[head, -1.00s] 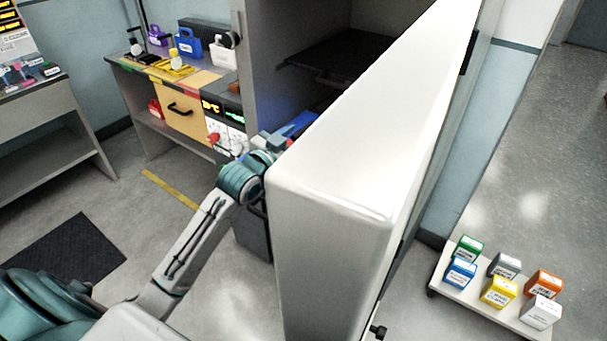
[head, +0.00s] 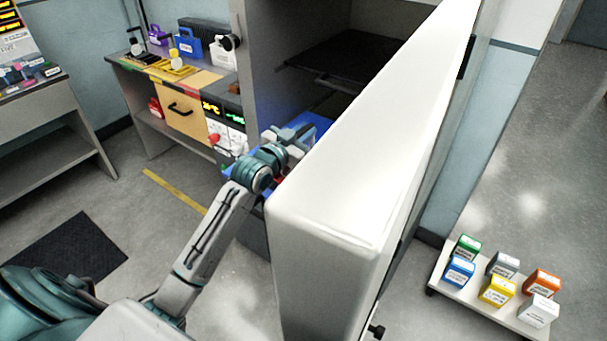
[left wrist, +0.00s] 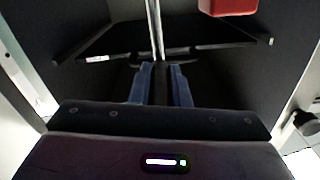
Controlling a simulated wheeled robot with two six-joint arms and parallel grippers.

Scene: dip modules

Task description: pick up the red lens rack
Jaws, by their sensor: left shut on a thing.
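My left gripper (head: 287,138) reaches into the open cabinet beside the white door. The left wrist view shows its two blue fingers (left wrist: 161,84) close together. They are shut on a narrow pale bar (left wrist: 155,25) that runs up from the fingertips; I cannot tell what it belongs to. A red block (left wrist: 228,6), possibly the red lens rack, is cut off at the top right of that view, apart from the fingers. A small red patch (head: 280,180) shows just below the gripper in the head view, mostly hidden. My right gripper is not in view.
The thick white door (head: 370,150) stands open close to my arm's right side. A black shelf (head: 340,62) is higher in the cabinet. A bench (head: 190,95) with a drawer is on the left. A low white trolley (head: 465,292) holds several coloured boxes.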

